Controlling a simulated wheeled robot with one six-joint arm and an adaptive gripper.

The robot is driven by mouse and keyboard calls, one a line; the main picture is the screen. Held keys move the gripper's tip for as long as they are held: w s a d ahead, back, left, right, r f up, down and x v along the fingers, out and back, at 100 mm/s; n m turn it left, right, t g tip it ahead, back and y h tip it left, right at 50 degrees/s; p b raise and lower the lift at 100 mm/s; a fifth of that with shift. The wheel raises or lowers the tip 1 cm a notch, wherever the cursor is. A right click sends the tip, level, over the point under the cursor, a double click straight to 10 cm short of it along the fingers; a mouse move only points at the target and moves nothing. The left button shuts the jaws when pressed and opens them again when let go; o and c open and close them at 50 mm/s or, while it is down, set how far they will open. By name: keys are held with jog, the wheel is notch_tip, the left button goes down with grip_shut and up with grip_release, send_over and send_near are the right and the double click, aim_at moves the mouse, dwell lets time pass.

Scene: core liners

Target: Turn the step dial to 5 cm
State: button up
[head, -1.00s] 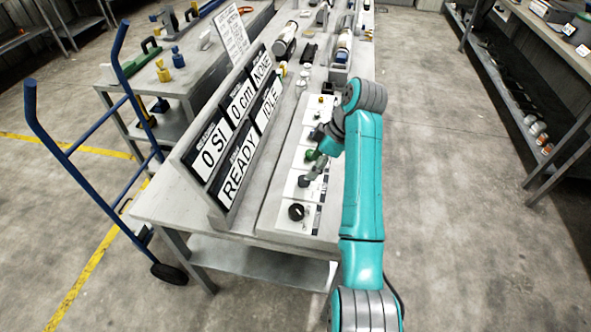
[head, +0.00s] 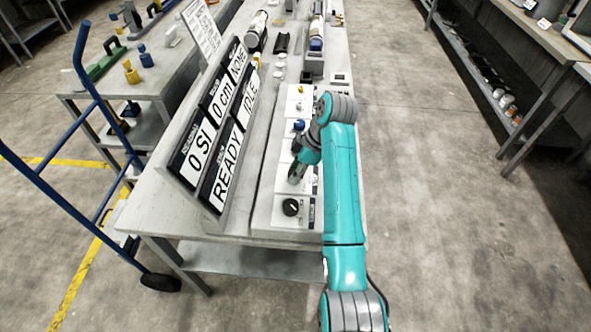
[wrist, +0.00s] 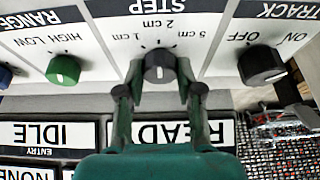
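The step dial (wrist: 159,66) is a grey knob under the STEP label, upside down in the wrist view. Marks 1 cm, 2 cm and 5 cm lie around it, with 5 cm on the right. A pale mark shows on the knob, but I cannot tell which setting it points to. My gripper (wrist: 160,76) has one finger on each side of the knob, with narrow gaps seeming to remain. In the head view my gripper (head: 294,178) is down at the panel and hides the step dial.
A black TRACK dial (wrist: 262,66) is to the right and a green RANGE knob (wrist: 63,70) to the left in the wrist view. The display board (head: 210,125) stands close beside the panel, reading 0 SI, 0 cm, NONE, READY, IDLE. A blue hand truck (head: 85,130) stands left.

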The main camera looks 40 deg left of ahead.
jog(key=shift+c, duration=1.2)
jog(key=shift+m, duration=0.3)
jog(key=m+t, duration=0.1)
jog(key=m, duration=0.3)
jog(key=shift+s+t, duration=0.1)
jog(key=shift+t, duration=0.3)
jog(key=shift+m+t, duration=0.8)
jog(key=shift+m, duration=1.6)
jog(key=o, duration=1.2)
jog(key=shift+c, duration=0.2)
jog(key=shift+s, duration=0.1)
